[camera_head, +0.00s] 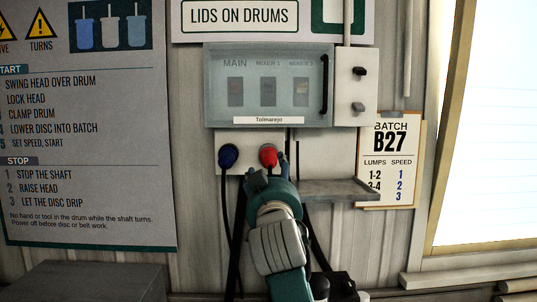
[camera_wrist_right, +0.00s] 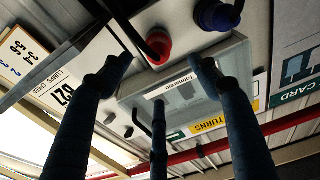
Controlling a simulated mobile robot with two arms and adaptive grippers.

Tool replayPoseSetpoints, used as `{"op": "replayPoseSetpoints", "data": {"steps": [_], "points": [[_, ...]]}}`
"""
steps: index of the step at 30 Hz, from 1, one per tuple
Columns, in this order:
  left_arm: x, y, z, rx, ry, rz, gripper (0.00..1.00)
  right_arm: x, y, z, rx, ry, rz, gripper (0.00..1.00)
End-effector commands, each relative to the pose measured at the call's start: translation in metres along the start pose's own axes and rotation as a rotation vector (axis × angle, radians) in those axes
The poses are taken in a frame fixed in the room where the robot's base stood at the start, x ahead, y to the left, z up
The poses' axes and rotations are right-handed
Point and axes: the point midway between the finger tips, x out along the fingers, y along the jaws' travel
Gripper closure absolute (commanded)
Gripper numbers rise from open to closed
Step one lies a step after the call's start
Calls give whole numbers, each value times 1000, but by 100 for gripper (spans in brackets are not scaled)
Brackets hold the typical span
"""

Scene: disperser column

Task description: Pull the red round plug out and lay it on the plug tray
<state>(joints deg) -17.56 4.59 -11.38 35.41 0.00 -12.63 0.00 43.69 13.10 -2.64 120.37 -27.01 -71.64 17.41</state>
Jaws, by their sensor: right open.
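The red round plug (camera_head: 268,155) sits in the white socket panel (camera_head: 248,142) below the switch box, with a dark cable hanging from it. It also shows in the right wrist view (camera_wrist_right: 158,44). My right gripper (camera_head: 271,174) is just below the red plug, its fingers pointing up at the panel. In the wrist view its fingers (camera_wrist_right: 160,80) are spread apart with nothing between them, and the plug appears beyond them. The plug tray (camera_head: 345,190) is a grey shelf right of the plug, and its visible top looks bare. My left gripper is not in view.
A blue plug (camera_head: 228,156) with a hanging cable sits close left of the red one. A switch box with a clear cover (camera_head: 268,110) is directly above. A batch card (camera_head: 390,165) hangs behind the tray's right end.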

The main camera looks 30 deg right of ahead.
Motion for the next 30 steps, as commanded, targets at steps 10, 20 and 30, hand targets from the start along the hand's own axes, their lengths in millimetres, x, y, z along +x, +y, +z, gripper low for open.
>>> {"op": "replayPoseSetpoints", "data": {"steps": [10, 20, 30], "points": [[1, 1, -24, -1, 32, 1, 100, 0, 0, 2, -1, -3, -1, 39], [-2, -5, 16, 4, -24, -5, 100, 21, 0, 2, -4, -5, 1, 39], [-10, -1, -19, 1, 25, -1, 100, 69, 0, 1, -2, -6, -1, 39]]}}
